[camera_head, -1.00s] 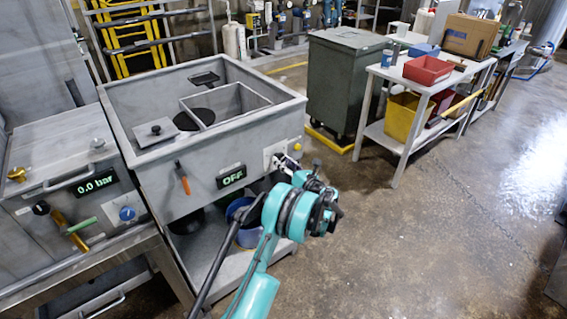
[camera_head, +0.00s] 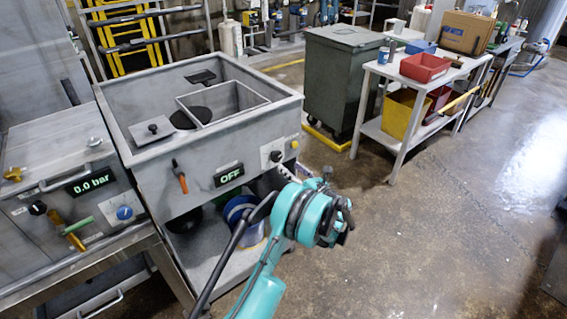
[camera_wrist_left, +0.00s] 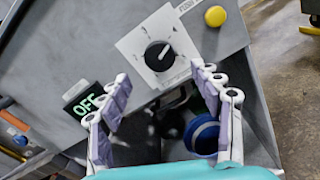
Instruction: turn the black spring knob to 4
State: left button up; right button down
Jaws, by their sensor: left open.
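The black knob (camera_wrist_left: 158,56) sits on a white dial plate (camera_wrist_left: 140,40) with marks around it; its white pointer line points up and right in the left wrist view. I cannot read the dial numbers. The knob shows small in the head view (camera_head: 275,157), on the machine's front panel. My left gripper (camera_wrist_left: 159,72) is open and empty, its fingers apart below and to either side of the knob, not touching it. In the head view my left gripper (camera_head: 284,170) is just in front of the dial plate. My right gripper is not in view.
A yellow button (camera_wrist_left: 215,16) is up and right of the knob. A display reading OFF (camera_wrist_left: 85,103) is to the left. A blue bucket (camera_wrist_left: 202,135) stands below the panel. An orange-handled lever (camera_head: 181,178) is farther left. Open floor lies to the right.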

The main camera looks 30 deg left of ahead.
pick_arm(q)
jog(key=v, duration=0.5)
jog(key=shift+s+d, duration=0.1)
jog(key=shift+d, duration=0.05)
jog(key=s+d+r+n+h, duration=0.2)
jog(key=s+r+n+h, duration=0.65)
jog(key=s+n, duration=0.35)
jog(key=s+d+n+h, duration=0.4)
jog(key=s+d+n, duration=0.2)
jog(key=s, duration=0.4)
jog(key=s+d+f+n+h, duration=0.1)
jog(key=s+d+n+h, duration=0.3)
jog(key=s+d+n, duration=0.3)
jog(key=s+n, duration=0.2)
jog(key=s, duration=0.2)
jog(key=shift+s+d, duration=0.2)
jog(key=shift+s, duration=0.1)
